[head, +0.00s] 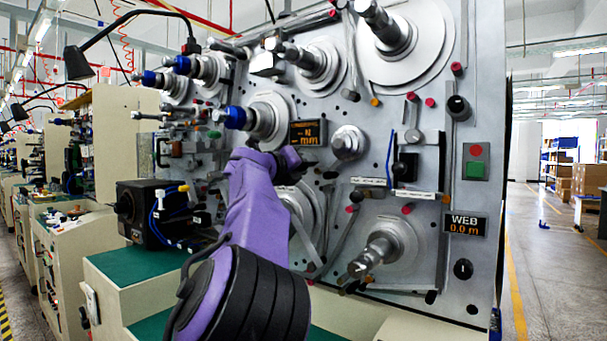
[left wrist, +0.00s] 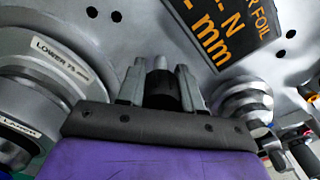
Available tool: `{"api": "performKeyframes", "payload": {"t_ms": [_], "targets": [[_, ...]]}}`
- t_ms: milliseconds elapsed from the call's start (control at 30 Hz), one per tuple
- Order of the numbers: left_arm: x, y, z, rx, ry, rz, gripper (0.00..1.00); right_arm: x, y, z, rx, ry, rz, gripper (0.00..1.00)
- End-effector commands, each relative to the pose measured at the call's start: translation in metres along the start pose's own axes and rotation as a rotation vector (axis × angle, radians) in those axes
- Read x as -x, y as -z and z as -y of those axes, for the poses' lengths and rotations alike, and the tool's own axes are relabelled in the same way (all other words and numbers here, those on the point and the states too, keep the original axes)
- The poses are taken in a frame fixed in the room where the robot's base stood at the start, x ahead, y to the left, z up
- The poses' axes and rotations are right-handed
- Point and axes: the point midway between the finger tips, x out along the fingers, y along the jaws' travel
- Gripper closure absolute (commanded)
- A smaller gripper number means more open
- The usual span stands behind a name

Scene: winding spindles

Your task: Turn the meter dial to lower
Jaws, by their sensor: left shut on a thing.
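The meter display (head: 308,133) is a dark panel with orange text on the grey machine face; it reads "- N" and "- mm". It shows large and tilted in the left wrist view (left wrist: 215,30), where its top line is cut off. My left gripper (head: 290,158) is up against the face just below the meter. In the left wrist view my left gripper (left wrist: 160,82) has its two grey fingers closed on the sides of a small black dial (left wrist: 161,92). The dial's pointer or marks cannot be made out. My right gripper is not in view.
A spindle with a blue end (head: 235,117) is just left of the gripper. A round metal hub (head: 348,143) is to its right. A spindle labelled "LOWER 75" (left wrist: 60,60) is close on the left in the wrist view. A WEB display (head: 465,223) is farther right.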

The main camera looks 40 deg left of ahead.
Motion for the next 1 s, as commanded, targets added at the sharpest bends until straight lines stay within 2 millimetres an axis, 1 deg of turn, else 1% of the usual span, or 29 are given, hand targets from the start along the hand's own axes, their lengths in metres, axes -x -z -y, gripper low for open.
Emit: {"api": "performKeyframes", "payload": {"t_ms": [33,200,400,633,1000], "targets": [[-0.002,0.007,-0.006,-0.032,-0.005,-0.008,0.95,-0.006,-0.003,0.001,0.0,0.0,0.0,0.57],[-0.002,0.007,-0.006,-0.148,-0.004,-0.009,0.95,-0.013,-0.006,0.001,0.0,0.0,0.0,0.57],[-0.002,0.006,-0.006,-0.243,-0.005,-0.011,0.95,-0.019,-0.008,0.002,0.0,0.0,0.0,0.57],[-0.002,0.006,-0.006,-0.294,-0.005,-0.013,0.95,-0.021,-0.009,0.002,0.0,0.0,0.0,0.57],[-0.003,0.006,-0.006,-0.305,-0.005,-0.014,0.95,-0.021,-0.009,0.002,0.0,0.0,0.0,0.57]]}}
